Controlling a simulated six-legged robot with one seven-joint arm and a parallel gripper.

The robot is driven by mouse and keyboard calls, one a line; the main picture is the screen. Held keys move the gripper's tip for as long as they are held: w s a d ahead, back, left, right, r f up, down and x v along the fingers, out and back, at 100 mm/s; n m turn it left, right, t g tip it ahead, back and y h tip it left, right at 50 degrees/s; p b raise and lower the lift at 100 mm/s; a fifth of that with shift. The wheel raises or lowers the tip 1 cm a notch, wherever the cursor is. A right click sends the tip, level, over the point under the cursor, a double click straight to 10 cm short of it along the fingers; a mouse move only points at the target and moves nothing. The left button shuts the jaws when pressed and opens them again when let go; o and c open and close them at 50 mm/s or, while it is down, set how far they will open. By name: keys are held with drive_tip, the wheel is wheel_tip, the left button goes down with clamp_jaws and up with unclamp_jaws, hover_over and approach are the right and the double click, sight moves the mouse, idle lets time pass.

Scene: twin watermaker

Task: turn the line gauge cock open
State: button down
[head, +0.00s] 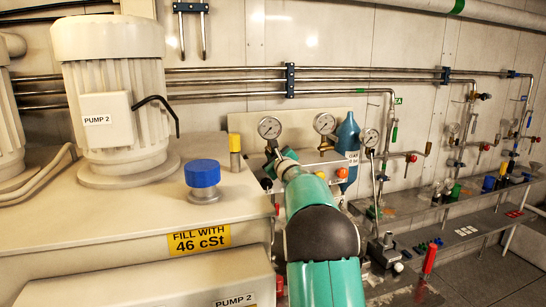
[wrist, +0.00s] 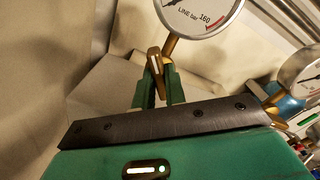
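The line gauge (wrist: 200,12) shows at the top of the wrist view, with "LINE bar" and 160 on its white dial. In the head view it is the left gauge (head: 269,127) above the panel. A brass stem runs down from it to the brass gauge cock (wrist: 155,65). My gripper (wrist: 160,82) is at the cock, its two green fingers on either side of the brass handle. I cannot tell whether they touch it or stand slightly apart. In the head view my gripper (head: 275,160) is just below the gauge, and my arm hides most of the cock.
A second gauge (wrist: 304,70) stands to the right, also in the head view (head: 325,123). A blue bottle (head: 348,145) stands beside it. A blue cap (head: 202,174) is on the left tank.

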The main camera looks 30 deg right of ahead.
drive_tip(key=shift+m, duration=0.3)
drive_tip(key=m, duration=0.3)
drive_tip(key=shift+m, duration=1.9)
drive_tip(key=c, duration=1.4)
unclamp_jaws()
drive_tip(key=shift+c, duration=0.2)
drive_tip(key=shift+s, duration=0.15)
